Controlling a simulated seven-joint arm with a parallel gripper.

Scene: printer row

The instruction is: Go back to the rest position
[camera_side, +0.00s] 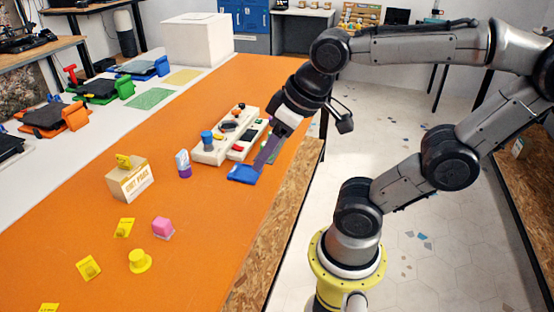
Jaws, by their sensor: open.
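My gripper (264,158) is open and reaches down over the right edge of the orange table top (200,240). Its fingertips are beside a flat blue piece (243,174) on the table. I cannot tell whether they touch it. Behind the fingers is a white tray (208,157) holding a blue knob-like piece (207,140) and several small dark, red and green parts. The fingers hide part of its right side.
A small box (131,187) with a yellow figure, a purple-based piece (184,164), a pink cube (162,226), a yellow hat-shaped piece (139,260) and several yellow cards (88,267) stand or lie on the orange surface. Several printers line the left.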

